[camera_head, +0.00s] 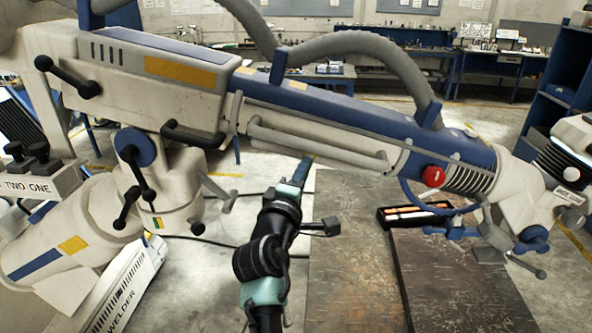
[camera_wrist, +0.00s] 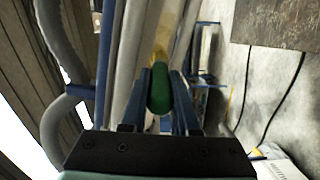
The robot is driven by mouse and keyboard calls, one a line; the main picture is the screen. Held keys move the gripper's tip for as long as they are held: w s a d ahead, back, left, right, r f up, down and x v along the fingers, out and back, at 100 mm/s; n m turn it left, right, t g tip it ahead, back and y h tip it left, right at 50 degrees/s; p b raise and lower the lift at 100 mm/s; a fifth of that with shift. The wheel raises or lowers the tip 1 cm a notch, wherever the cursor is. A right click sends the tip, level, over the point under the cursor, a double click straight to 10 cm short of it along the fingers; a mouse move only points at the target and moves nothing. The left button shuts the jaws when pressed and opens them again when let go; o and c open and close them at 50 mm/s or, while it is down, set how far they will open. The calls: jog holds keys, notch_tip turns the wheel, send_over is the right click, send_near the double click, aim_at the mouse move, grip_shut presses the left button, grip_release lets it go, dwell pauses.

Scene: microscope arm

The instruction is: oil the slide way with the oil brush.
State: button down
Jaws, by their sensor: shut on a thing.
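The big beige and blue microscope arm (camera_head: 330,110) stretches across the head view. A long pale rail (camera_head: 315,146) runs along its side; this may be the slide way. Similar long pale bars (camera_wrist: 128,60) run close beside my gripper in the wrist view. My gripper (camera_wrist: 159,95) is shut on the green handle of the oil brush (camera_wrist: 160,88). A blurred yellowish part shows beyond the handle; I cannot tell if it is the bristles. In the head view my gripper (camera_head: 302,172) is just below the microscope arm, and the brush cannot be made out. Contact with the rail cannot be told.
A dark worn tabletop (camera_head: 350,260) lies right of my arm, with a black tray (camera_head: 413,213) of light and orange items on it. A welder box (camera_head: 125,285) stands lower left. Black cables cross the floor. Workbenches and a blue shelf (camera_head: 560,80) are farther back.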

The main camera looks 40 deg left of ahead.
jog(key=w+d+f+p, duration=0.2)
jog(key=w+d, duration=0.2)
jog(key=d, duration=0.2)
jog(key=shift+w+d, duration=0.2)
jog(key=shift+w, duration=0.2)
dwell(0.4)
jog(key=shift+s+d+f+p, duration=0.2)
jog(key=shift+s+d+f, duration=0.15)
jog(key=shift+s+f, duration=0.3)
jog(key=shift+s+d+f+p, duration=0.15)
jog(key=shift+s+d+f, duration=0.3)
jog(key=shift+s, duration=0.35)
jog(key=shift+s+d+f+p, duration=0.2)
jog(key=shift+s+d+f, duration=0.1)
jog(key=shift+s+f, duration=0.35)
jog(key=shift+s+r, duration=0.1)
jog(key=shift+s, duration=0.05)
jog(key=shift+s+d+f+p, duration=0.3)
jog(key=shift+s+f, duration=0.1)
jog(key=shift+s, duration=0.15)
jog(key=shift+s+d+f+p, duration=0.25)
jog(key=shift+s+f, duration=0.15)
jog(key=shift+s, duration=0.15)
jog(key=shift+w, duration=0.1)
jog(key=w+a+r+b, duration=0.1)
jog(key=w+a+r, duration=0.2)
jog(key=w+r, duration=0.1)
jog(key=shift+w+b, duration=0.4)
jog(key=shift+w, duration=0.4)
